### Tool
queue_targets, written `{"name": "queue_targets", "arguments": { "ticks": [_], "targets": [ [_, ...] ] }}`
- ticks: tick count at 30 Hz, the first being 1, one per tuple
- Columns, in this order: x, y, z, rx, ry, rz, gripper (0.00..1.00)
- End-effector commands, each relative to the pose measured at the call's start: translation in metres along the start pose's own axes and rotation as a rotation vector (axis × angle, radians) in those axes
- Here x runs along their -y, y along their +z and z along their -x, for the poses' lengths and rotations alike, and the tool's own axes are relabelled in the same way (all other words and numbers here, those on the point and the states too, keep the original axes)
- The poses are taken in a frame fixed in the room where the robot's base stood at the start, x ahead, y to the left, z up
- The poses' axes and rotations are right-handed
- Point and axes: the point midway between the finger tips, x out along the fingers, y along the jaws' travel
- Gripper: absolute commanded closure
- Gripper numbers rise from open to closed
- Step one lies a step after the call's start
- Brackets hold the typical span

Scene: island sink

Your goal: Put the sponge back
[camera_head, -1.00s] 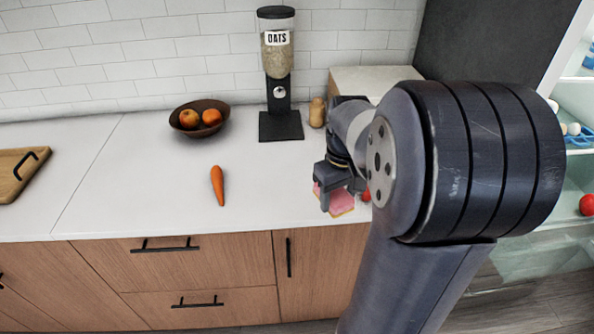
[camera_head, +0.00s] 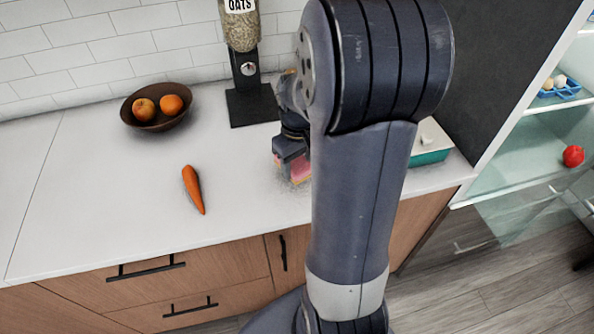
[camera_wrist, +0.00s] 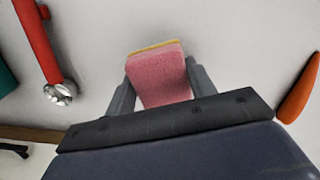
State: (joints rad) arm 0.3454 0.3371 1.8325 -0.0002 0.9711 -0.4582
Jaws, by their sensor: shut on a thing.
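A pink sponge with a yellow layer (camera_wrist: 158,77) is between the two fingers of my gripper (camera_wrist: 158,85), which is shut on it. In the head view the sponge (camera_head: 299,172) shows just below my gripper (camera_head: 292,160), over the right part of the white counter. My arm hides part of the counter behind and to the right of it. I cannot tell whether the sponge touches the counter. No sponge holder can be made out for certain.
A carrot (camera_head: 193,190) lies left of my gripper. A teal-and-white box (camera_head: 430,145) is right of my arm. A red faucet-like object (camera_wrist: 42,50) shows in the wrist view. An open glass fridge (camera_head: 540,150) is at right.

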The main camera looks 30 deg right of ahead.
Motion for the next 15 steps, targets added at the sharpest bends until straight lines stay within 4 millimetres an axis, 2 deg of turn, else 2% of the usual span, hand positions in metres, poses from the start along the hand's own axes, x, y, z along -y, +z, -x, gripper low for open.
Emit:
{"name": "queue_targets", "arguments": {
  "ticks": [3, 7, 15],
  "targets": [
    [0.001, 0.001, -0.018, 0.006, -0.003, 0.000, 0.66],
    [0.001, 0.001, -0.033, 0.004, -0.002, 0.000, 0.66],
    [0.000, 0.001, -0.035, 0.001, -0.001, 0.000, 0.66]
  ]
}}
